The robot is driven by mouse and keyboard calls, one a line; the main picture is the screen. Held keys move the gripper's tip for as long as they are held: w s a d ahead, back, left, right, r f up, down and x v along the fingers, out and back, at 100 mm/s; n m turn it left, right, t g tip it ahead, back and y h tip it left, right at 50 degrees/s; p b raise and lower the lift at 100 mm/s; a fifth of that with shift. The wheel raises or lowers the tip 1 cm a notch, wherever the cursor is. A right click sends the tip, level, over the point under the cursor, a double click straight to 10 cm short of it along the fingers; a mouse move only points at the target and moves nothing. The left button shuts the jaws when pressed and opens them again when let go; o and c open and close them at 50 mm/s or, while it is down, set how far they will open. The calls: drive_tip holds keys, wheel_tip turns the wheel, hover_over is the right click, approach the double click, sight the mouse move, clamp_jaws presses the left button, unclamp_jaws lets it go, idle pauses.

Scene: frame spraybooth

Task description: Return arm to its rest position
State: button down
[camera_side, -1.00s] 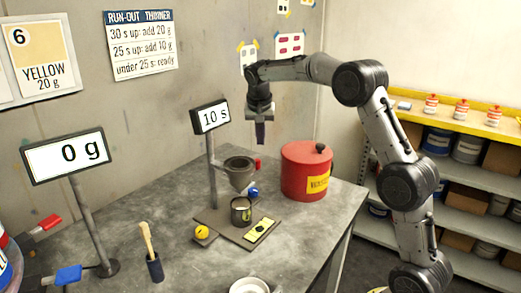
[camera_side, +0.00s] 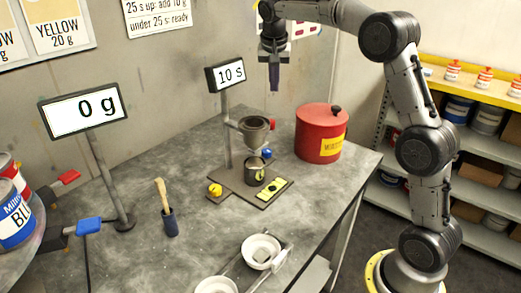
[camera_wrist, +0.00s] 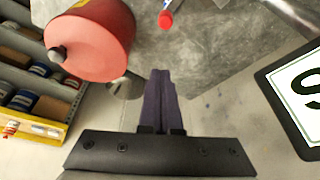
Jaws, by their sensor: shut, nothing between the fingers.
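My gripper (camera_side: 274,80) hangs with its fingers pointing down in the side view, high above the back of the grey table. It is left of and above the red lidded can (camera_side: 322,134) and clear of everything. In the wrist view my gripper's dark fingers (camera_wrist: 160,75) are closed together with nothing between them. The red can (camera_wrist: 95,40) shows at upper left there, and a small red-capped item (camera_wrist: 166,19) lies beyond the fingertips.
Shelves (camera_side: 482,140) stand at right.

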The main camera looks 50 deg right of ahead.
drive_tip(key=s+a+r+n+t, duration=0.1)
drive_tip(key=s+a+r, duration=0.4)
drive_tip(key=s, duration=0.2)
drive_tip(key=s+a+r+n+t, duration=0.2)
drive_tip(key=s+a+r, duration=0.35)
drive_tip(key=s, duration=0.25)
drive_tip(key=s+a+f+n+y, duration=0.1)
drive_tip(key=s+a+f+n, duration=0.3)
drive_tip(key=s+f, duration=0.4)
drive_tip(key=s+a+f+n+y, duration=0.2)
drive_tip(key=s+a+f+n, duration=0.1)
drive_tip(key=s+f, duration=0.5)
drive_tip(key=shift+s+a+n, duration=0.4)
drive_tip(key=shift+s+n, duration=0.5)
drive_tip(key=shift+s, duration=0.15)
